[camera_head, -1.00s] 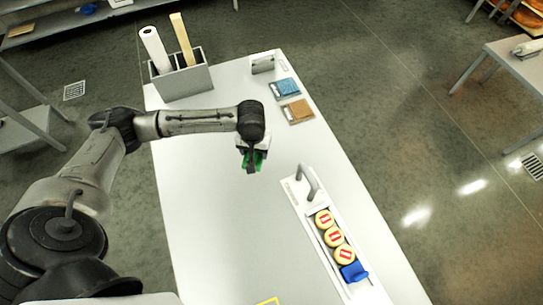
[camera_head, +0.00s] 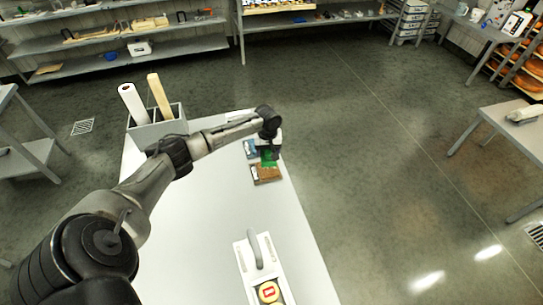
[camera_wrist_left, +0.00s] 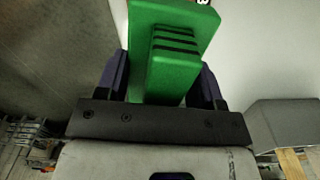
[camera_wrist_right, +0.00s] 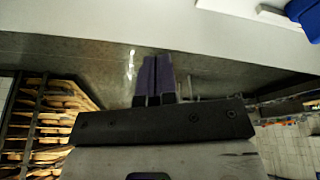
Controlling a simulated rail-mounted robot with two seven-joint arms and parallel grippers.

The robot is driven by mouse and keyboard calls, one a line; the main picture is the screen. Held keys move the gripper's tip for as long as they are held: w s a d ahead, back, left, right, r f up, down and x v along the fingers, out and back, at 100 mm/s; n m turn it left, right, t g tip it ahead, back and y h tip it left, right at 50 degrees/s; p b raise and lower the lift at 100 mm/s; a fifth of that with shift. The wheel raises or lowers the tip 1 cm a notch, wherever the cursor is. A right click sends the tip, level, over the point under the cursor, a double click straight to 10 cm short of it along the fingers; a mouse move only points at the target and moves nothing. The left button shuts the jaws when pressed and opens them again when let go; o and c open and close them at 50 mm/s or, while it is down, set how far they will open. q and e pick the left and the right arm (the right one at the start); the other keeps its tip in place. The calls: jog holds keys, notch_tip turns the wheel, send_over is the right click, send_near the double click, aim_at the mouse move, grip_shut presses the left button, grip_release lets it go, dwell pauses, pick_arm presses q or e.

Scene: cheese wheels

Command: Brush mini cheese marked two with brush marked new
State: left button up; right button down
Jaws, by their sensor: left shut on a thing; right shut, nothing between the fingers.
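My left gripper (camera_head: 268,150) is shut on a green tool (camera_wrist_left: 175,50), which may be the brush; no bristles show and its marking is cut off in the left wrist view. The green tool also shows in the head view (camera_head: 268,160), by the blue and brown pads. A mini cheese (camera_head: 268,291) with a red label sits in the white tray (camera_head: 247,262) at the bottom edge; its number is too small to read. My right gripper (camera_wrist_right: 156,75) is shut and empty in the right wrist view.
A brown pad (camera_head: 266,173) and a blue pad (camera_head: 250,148) lie near the table's far right edge. A blue thing (camera_wrist_right: 308,16) shows top right. The middle of the table (camera_head: 200,215) is clear.

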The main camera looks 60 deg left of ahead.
pick_arm(q)
jog(key=shift+s+a+f, duration=0.1)
jog(key=shift+s+f, duration=0.15)
jog(key=shift+f, duration=0.05)
jog(key=shift+w+f+b, duration=0.1)
jog(key=shift+f+b, duration=0.3)
jog(key=shift+b, duration=0.35)
notch_tip(320, 180, down, 5)
jog(key=b, duration=0.5)
jog(key=shift+r+b, duration=0.2)
jog(key=shift+b, duration=0.1)
pick_arm(e)
jog(key=f, duration=0.7)
jog(key=shift+s+f, duration=0.15)
jog(key=shift+s, duration=0.05)
pick_arm(q)
jog(key=shift+f, duration=0.5)
pick_arm(e)
jog(key=shift+a, duration=0.1)
jog(key=shift+r, duration=0.2)
pick_arm(q)
jog(key=shift+p, duration=0.45)
pick_arm(e)
jog(key=shift+r, duration=0.25)
dwell(0.3)
